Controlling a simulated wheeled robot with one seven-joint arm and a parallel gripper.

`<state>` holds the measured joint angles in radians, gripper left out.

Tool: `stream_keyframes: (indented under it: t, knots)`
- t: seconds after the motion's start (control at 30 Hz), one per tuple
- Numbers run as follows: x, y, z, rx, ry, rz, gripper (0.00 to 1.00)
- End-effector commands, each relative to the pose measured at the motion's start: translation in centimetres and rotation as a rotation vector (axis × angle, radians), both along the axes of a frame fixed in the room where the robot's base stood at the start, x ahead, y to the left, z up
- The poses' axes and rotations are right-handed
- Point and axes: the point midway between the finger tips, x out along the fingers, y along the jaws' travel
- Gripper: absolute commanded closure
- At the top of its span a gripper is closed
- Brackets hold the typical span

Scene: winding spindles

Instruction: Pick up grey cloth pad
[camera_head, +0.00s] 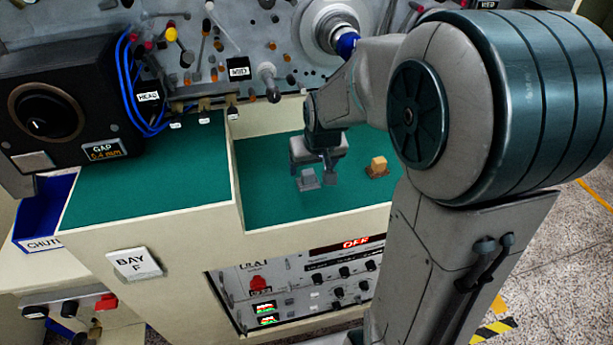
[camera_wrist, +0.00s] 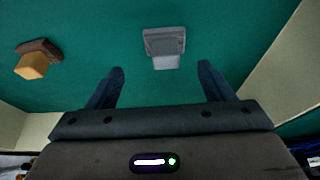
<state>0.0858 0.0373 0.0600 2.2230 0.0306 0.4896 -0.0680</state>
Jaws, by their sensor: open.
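The grey cloth pad (camera_head: 307,180) lies on the green surface of the recessed bay, just below my gripper (camera_head: 315,172) in the head view. In the wrist view the pad (camera_wrist: 164,40) looks like a flat grey square with a lighter grey block-like part at its near side. My gripper (camera_wrist: 161,69) is open, with one dark finger on each side of the pad's near end and nothing held. The pad is slightly ahead of the fingertips; I cannot tell the height gap.
A yellow-tan block on a brown base (camera_wrist: 33,62) sits on the same green surface; it also shows in the head view (camera_head: 378,166). Pale walls (camera_wrist: 272,62) border the bay. A raised green shelf (camera_head: 150,180) is at left, with a lever panel (camera_head: 230,50) behind.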

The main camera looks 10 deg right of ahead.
Motion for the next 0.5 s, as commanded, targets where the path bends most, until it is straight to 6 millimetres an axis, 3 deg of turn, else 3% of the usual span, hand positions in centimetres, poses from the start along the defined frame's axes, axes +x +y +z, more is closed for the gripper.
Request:
stream_keyframes:
  t: [0.17,0.5]
  knots:
    - [0.3,0.2,-0.9,0.001,0.002,0.0,0.25]
    - [1.5,0.8,-4.7,0.0,0.002,0.0,0.25]
